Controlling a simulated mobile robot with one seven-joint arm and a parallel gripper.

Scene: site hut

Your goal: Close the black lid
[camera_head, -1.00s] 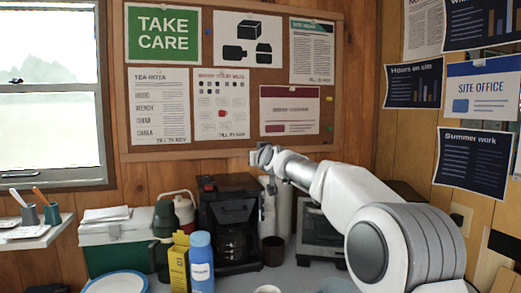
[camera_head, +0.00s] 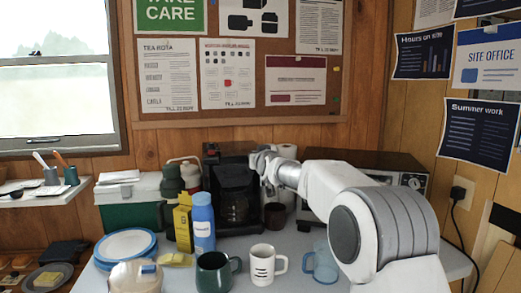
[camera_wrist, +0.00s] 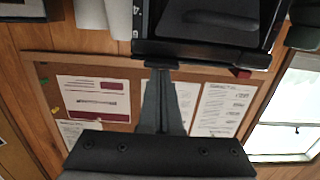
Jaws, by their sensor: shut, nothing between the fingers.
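A black coffee machine (camera_head: 235,185) stands at the back of the worktop, with a glass jug in its front. A black lid on its top cannot be clearly told from the dark body, nor can how far it is open. My gripper (camera_head: 264,168) is at the machine's upper right side. In the wrist view, which looks upside down, my gripper (camera_wrist: 160,68) is shut and empty, its tips beside a dark edge of the coffee machine (camera_wrist: 205,50). I cannot tell whether they touch it.
A blue bottle (camera_head: 202,222), yellow box (camera_head: 183,222) and green flask stand left of the machine. A dark green mug (camera_head: 214,274), white mug (camera_head: 263,264) and clear blue mug (camera_head: 322,262) stand in front. An oven (camera_head: 385,170) stands at right, behind my arm.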

